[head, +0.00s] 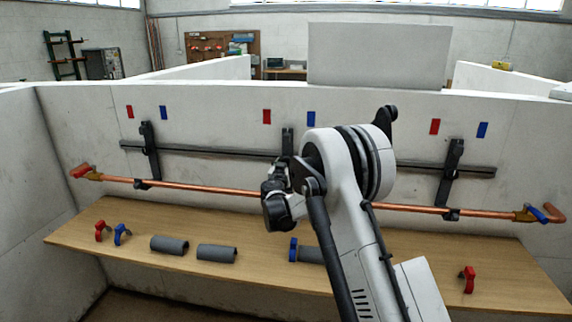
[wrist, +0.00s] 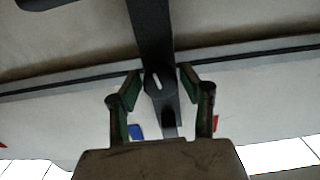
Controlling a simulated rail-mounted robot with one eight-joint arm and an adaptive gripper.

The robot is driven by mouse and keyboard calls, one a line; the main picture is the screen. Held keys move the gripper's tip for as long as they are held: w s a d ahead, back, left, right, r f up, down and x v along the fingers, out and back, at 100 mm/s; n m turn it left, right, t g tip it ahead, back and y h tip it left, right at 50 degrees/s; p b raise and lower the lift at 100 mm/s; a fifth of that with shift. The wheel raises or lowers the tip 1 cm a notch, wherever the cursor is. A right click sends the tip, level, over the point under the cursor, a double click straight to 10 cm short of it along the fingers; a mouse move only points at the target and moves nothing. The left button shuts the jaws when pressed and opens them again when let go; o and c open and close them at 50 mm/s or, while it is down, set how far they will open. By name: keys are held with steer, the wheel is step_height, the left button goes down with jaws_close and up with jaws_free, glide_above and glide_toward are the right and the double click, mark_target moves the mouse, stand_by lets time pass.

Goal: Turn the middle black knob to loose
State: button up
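The middle black bracket (head: 287,139) is on the wall, its lower part and knob hidden behind my arm in the head view. In the wrist view the dark bracket (wrist: 151,30) runs down the middle, with a rounded black knob (wrist: 162,90) bearing a small pale mark. My gripper (wrist: 160,80) is open, its green-padded fingers on either side of this knob. Whether the pads touch it I cannot tell. In the head view my gripper (head: 272,190) is in front of the copper pipe, below the middle bracket.
A copper pipe (head: 200,189) runs along the wall, with left (head: 149,150) and right (head: 451,172) black brackets. Red and blue tags are above. The wooden bench (head: 200,225) holds red and blue valve handles and grey pipe sleeves (head: 169,245).

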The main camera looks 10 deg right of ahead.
steer(key=c, duration=0.7)
steer(key=shift+c, duration=0.2)
